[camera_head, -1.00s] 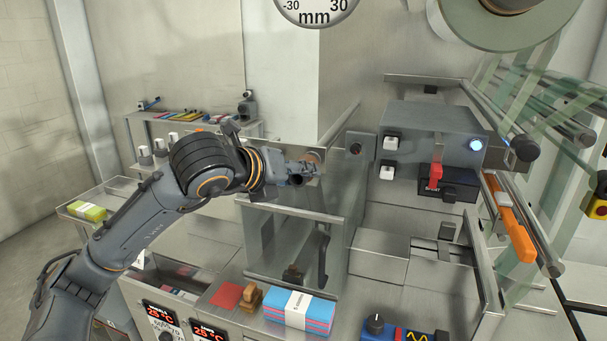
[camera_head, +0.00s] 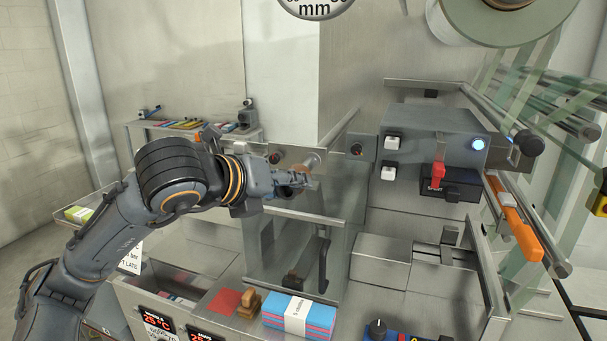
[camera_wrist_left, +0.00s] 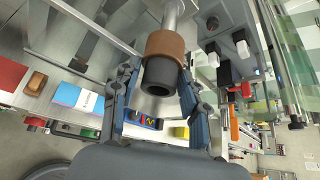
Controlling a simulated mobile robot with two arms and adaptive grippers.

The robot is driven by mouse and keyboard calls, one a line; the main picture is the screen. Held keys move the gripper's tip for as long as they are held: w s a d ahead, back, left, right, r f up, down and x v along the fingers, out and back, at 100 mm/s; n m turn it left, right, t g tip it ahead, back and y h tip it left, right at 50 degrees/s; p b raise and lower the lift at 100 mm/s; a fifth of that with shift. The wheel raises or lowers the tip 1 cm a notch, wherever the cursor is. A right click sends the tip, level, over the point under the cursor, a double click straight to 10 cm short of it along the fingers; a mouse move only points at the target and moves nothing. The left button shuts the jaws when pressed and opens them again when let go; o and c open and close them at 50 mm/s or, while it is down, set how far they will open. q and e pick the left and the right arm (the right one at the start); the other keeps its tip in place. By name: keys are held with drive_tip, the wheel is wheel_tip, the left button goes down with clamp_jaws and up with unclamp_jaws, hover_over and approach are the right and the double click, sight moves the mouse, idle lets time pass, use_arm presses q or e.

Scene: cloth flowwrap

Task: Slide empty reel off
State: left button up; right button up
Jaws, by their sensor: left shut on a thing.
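The empty reel, a brown ring-shaped core (camera_wrist_left: 167,46), shows in the left wrist view around a metal rod, with a dark hollow cylinder (camera_wrist_left: 159,77) at its near end. My left gripper (camera_wrist_left: 160,70) has one finger on each side and is shut on it. In the head view my left gripper (camera_head: 297,179) is at the end of a pale spindle (camera_head: 312,161) on the machine wall. The reel there is mostly hidden by the fingers. How far it sits along the rod is hard to tell. My right gripper is not in view.
A clear-walled bin (camera_head: 290,240) stands below the gripper. A grey control box (camera_head: 435,135) with switches is to the right. A blue and pink stack (camera_head: 299,314), a wooden stamp (camera_head: 248,304) and a red pad (camera_head: 222,301) lie in front. A large film roll (camera_head: 495,20) hangs upper right.

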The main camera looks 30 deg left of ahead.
use_arm(q)
drive_tip(key=shift+s+d+b, duration=0.15)
drive_tip(key=shift+s+b, duration=0.05)
drive_tip(key=shift+s, duration=0.45)
drive_tip(key=shift+s+d+b, duration=0.15)
drive_tip(key=shift+s+b, duration=0.05)
drive_tip(key=shift+s, duration=0.4)
